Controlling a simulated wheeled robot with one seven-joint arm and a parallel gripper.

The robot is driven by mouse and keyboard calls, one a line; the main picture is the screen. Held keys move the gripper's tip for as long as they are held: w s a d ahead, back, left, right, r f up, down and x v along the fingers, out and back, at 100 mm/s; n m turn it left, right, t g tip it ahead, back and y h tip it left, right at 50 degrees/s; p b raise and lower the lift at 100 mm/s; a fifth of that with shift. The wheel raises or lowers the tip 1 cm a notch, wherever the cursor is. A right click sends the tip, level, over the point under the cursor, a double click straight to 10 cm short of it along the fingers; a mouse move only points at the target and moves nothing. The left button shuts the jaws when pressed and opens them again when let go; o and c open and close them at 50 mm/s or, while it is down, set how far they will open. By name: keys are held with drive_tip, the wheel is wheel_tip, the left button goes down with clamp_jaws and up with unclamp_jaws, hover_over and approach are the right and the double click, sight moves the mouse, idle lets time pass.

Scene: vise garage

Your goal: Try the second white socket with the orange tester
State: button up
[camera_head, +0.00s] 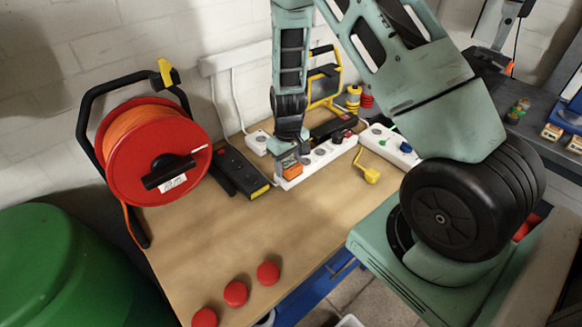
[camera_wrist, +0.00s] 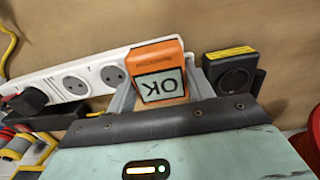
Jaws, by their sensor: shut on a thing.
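The orange tester (camera_head: 292,171) is at the near left end of a white power strip (camera_head: 325,156). In the wrist view, the tester (camera_wrist: 157,60) lies against the end of the strip (camera_wrist: 125,57), and its display reads OK, upside down. My gripper (camera_wrist: 160,92) is shut on the tester, a finger on each side; in the head view my gripper (camera_head: 290,156) is above it. Two empty round sockets, a nearer socket (camera_wrist: 113,76) and a farther socket (camera_wrist: 75,85), show beside the tester. A black plug (camera_wrist: 30,101) sits farther along. The tester hides what is beneath it.
A red cable reel (camera_head: 150,150) stands at the left. The middle of the bench (camera_head: 275,225) is clear.

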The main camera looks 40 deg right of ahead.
sight(288, 163)
drive_tip(key=shift+r+p, duration=2.15)
drive_tip(key=shift+r, duration=0.9)
